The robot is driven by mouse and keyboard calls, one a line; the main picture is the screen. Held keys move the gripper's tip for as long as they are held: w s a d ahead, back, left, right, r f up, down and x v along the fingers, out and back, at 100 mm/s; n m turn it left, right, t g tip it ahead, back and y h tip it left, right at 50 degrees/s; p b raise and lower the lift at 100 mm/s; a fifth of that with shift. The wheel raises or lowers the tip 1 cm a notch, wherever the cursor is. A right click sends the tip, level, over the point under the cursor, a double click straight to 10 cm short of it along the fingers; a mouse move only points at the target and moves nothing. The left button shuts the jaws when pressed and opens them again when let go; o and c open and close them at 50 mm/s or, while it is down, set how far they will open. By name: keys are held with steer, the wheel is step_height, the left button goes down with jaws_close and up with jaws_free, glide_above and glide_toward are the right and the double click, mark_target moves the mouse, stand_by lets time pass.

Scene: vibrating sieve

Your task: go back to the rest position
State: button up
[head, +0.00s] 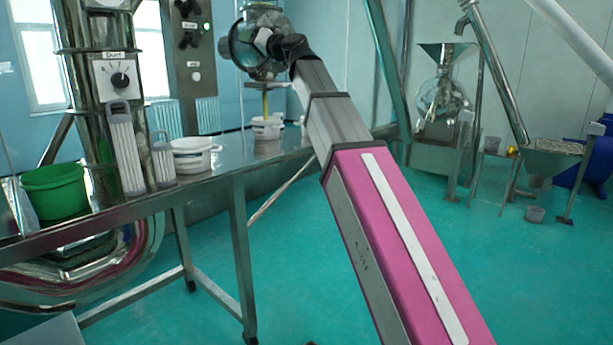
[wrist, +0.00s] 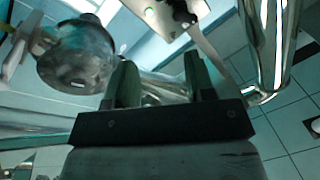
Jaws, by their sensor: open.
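My gripper (wrist: 158,85) shows in the wrist view with its two dark fingers apart and nothing between them. Behind the fingers are shiny metal machine parts and pipes. In the head view my arm runs from the bottom right up to the top middle. Its end lies near a round metal housing (head: 258,48) beside the grey control panel, and the fingers cannot be made out there. Whether the arm touches the housing cannot be told.
A steel table (head: 215,172) stands at left, holding a green bucket (head: 55,192), a white tub (head: 192,157) and a white container (head: 266,128) farther back. A control panel (head: 190,55) rises behind it. Machines (head: 440,100) stand at the back right.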

steer(key=w+d+f+m+g+h, duration=0.1)
steer(key=d+f+h, duration=0.3)
steer(key=f, duration=1.2)
steer(key=w+d+f+m+g+h, duration=0.15)
steer(key=d+f, duration=0.45)
steer(key=f, duration=1)
steer(key=w+d+f+g+h, duration=0.1)
steer(key=d+f+h, duration=0.35)
steer(key=f, duration=1.15)
steer(key=s+d+f+g+h, duration=0.2)
steer(key=s+d+f, duration=0.5)
steer(key=f, duration=0.3)
steer(key=s+d+f+m+g+h, duration=0.1)
steer(key=s+d+f+g+h, duration=0.1)
steer(key=s+d+f, duration=0.5)
steer(key=s+d+f+m+g+h, duration=0.1)
steer(key=s+d+f, duration=0.6)
steer(key=f, duration=0.8)
steer(key=s+g+h, duration=0.1)
steer(key=g, duration=0.1)
steer(key=shift+s+f+g+h, duration=0.25)
steer(key=shift+s+g+h, duration=0.05)
steer(key=shift+g, duration=0.05)
